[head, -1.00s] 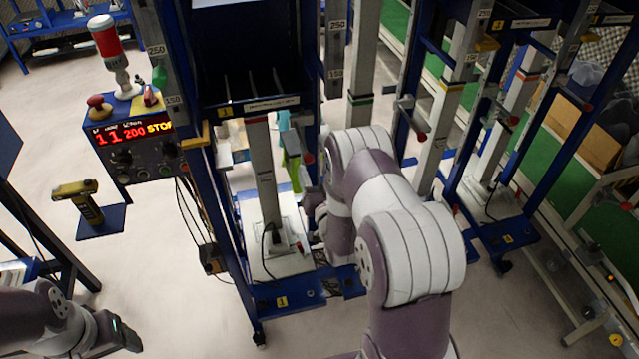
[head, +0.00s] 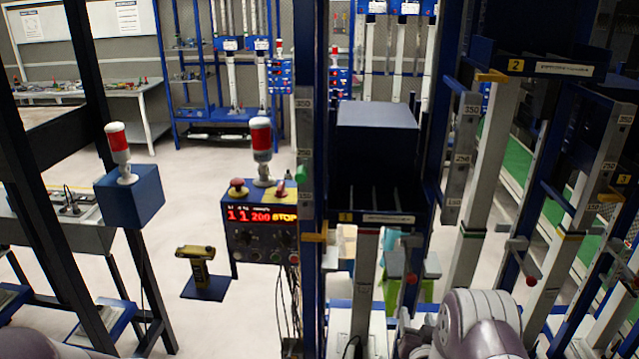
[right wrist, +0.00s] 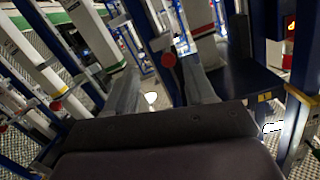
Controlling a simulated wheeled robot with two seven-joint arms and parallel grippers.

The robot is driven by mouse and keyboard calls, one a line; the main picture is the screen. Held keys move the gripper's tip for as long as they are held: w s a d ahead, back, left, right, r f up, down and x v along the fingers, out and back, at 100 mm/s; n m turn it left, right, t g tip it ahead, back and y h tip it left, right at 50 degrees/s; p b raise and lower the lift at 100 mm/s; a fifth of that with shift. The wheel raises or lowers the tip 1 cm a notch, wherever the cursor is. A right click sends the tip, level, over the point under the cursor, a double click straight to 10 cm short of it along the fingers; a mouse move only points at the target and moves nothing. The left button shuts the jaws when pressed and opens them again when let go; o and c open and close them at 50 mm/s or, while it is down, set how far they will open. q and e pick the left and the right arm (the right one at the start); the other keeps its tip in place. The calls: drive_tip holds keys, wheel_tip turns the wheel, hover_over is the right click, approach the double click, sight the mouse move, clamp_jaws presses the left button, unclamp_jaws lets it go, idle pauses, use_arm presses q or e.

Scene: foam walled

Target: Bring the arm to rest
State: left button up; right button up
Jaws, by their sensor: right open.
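My right arm, white and purple, shows at the lower right of the head view, in front of the blue rack frame. My right gripper (head: 405,328) is partly hidden there, low beside the grey-white posts. Of my left arm only a rounded purple link shows at the bottom left edge of the head view; the left gripper is out of view.
The blue rack (head: 376,217) with its dark bin stands close in front. Left of it are a control box (head: 262,240) reading "11 200 STOP" with a red lamp, and a yellow-black device (head: 197,266) on a small blue plate. Open pale floor (head: 215,180) lies behind.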

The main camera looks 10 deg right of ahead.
drive_tip(key=s+a+f+n+g+y, duration=0.1)
drive_tip(key=s+a+f+g, duration=0.1)
drive_tip(key=s+f+g, duration=0.3)
drive_tip(key=s+a+f+n+g+y, duration=0.1)
drive_tip(key=s+a+f+g+y, duration=0.15)
drive_tip(key=s+g, duration=0.4)
drive_tip(key=s+a+r+n+g, duration=0.3)
drive_tip(key=s+a+r, duration=0.4)
drive_tip(key=s+r, duration=0.5)
drive_tip(key=shift+s+a+r, duration=0.2)
drive_tip(key=shift+s+r, duration=0.15)
drive_tip(key=shift+r, duration=0.45)
drive_tip(key=shift+s, duration=0.15)
